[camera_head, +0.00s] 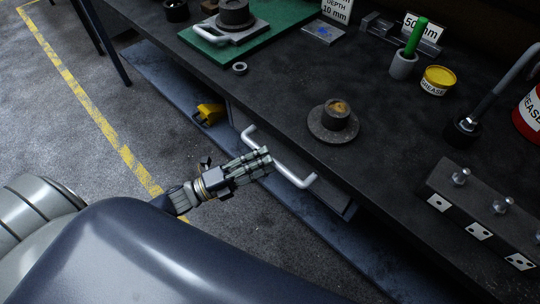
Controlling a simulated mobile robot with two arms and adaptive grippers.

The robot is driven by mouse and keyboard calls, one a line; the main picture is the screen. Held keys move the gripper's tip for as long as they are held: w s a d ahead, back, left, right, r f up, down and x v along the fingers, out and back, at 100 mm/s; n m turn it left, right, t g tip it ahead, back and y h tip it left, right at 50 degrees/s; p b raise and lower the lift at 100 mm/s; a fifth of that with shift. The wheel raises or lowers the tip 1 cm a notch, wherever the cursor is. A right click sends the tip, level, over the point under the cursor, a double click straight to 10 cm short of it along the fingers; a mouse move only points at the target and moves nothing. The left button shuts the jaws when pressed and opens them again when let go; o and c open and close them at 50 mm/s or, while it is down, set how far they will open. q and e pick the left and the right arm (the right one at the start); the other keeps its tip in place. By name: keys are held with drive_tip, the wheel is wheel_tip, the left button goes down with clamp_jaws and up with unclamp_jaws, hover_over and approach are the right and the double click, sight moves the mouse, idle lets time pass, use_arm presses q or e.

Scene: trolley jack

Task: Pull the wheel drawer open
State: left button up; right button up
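The wheel drawer (338,198) sits under the front edge of the dark workbench, and only part of its front shows. Its long pale bar handle (293,174) stands out from the front. My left gripper (266,159) is at the middle of the handle, with its fingertips over the bar. The fingers hide that stretch of the bar, and I cannot tell whether they are closed around it. My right gripper is not in view.
The workbench (290,98) bears a round flanged part (333,122), a small ring (239,69), a yellow grease tin (438,80) and a block with studs (485,213). A yellow object (209,114) lies on the lower shelf. Floor left of the bench is clear, with a yellow line (90,103).

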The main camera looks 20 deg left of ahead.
use_arm(q)
drive_tip(key=shift+x, duration=1.25)
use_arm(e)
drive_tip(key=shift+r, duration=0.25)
use_arm(q)
clamp_jaws()
drive_tip(key=shift+f, duration=0.1)
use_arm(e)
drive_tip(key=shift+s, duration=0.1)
